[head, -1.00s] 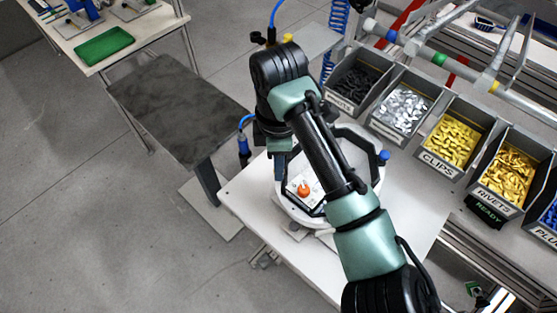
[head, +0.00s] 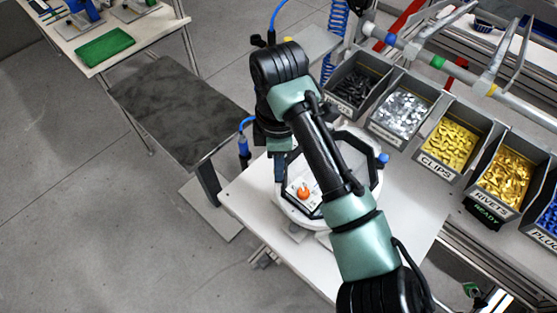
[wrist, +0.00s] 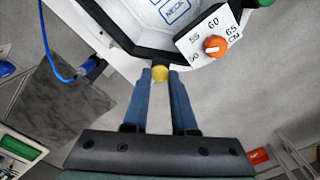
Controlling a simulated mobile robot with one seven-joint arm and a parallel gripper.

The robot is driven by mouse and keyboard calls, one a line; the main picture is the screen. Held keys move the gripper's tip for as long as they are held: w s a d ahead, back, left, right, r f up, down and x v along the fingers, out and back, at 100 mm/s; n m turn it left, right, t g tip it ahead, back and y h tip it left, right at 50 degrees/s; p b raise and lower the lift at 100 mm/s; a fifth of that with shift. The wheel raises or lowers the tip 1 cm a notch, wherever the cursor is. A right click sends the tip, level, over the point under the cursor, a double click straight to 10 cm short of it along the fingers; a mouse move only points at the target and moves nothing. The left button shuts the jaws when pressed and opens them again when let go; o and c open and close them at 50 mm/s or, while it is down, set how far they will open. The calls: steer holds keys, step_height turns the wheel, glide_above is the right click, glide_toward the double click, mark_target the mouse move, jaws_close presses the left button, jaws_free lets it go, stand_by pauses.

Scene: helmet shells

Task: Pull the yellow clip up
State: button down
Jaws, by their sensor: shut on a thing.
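The yellow clip (wrist: 160,73) shows in the wrist view at the near edge of the black-rimmed frame of the helmet fixture (wrist: 112,32). My gripper (wrist: 160,78) is shut on the clip, with one blue finger on each side of it. The clip is small, and most of its body is hidden between the fingertips. In the head view my gripper (head: 280,168) points down at the left side of the white fixture (head: 291,208). The clip cannot be made out there.
An orange dial (wrist: 215,46) on a numbered white plate sits just right of the clip. A blue-ended cable (wrist: 88,67) is to the left. Bins of yellow clips (head: 449,146) and other parts stand right of the white table (head: 420,215).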

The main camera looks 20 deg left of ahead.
steer(key=shift+r, duration=0.1)
steer(key=c, duration=0.7)
jaws_free()
steer(key=shift+r, duration=6.5)
